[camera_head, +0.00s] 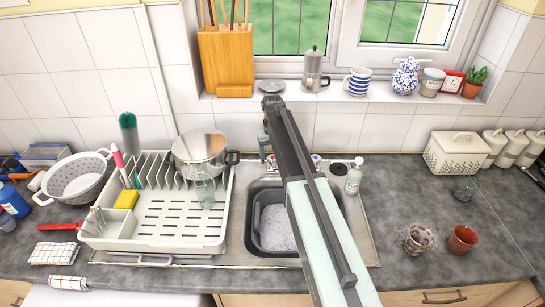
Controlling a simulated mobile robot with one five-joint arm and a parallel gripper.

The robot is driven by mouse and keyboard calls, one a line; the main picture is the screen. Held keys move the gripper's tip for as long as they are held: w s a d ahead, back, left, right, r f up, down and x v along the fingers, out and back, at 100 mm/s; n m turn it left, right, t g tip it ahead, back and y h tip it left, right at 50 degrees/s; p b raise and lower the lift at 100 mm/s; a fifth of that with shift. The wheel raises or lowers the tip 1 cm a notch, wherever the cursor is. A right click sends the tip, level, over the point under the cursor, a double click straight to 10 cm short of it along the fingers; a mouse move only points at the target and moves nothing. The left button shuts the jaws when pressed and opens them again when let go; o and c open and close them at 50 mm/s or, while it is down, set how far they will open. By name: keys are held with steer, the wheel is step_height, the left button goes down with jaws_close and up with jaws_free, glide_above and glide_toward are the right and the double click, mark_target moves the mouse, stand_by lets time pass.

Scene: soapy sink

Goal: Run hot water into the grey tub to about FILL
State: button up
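The grey tub (255,222) sits in the sink basin at the centre of the picture. Its visible inside holds whitish, foamy-looking contents; my arm hides its right part. No FILL mark can be made out. My arm reaches from the bottom right up over the sink. Its far end with my gripper (272,104) is above the back of the sink, in front of the sill. The fingers are too unclear to read.
A white dish rack (155,240) with a steel pot (201,150) and a glass stands left of the sink. A soap bottle (354,178) is behind right. A brown cup (462,239) and a pot scrubber (418,238) stand on the right counter, with bare worktop around them.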

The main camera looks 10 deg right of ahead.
mark_target(272, 157)
steer(key=shift+r, duration=0.15)
step_height(272, 157, up, 8)
steer(key=p, duration=0.7)
steer(key=shift+f+p, duration=0.25)
steer(key=shift+p, duration=0.15)
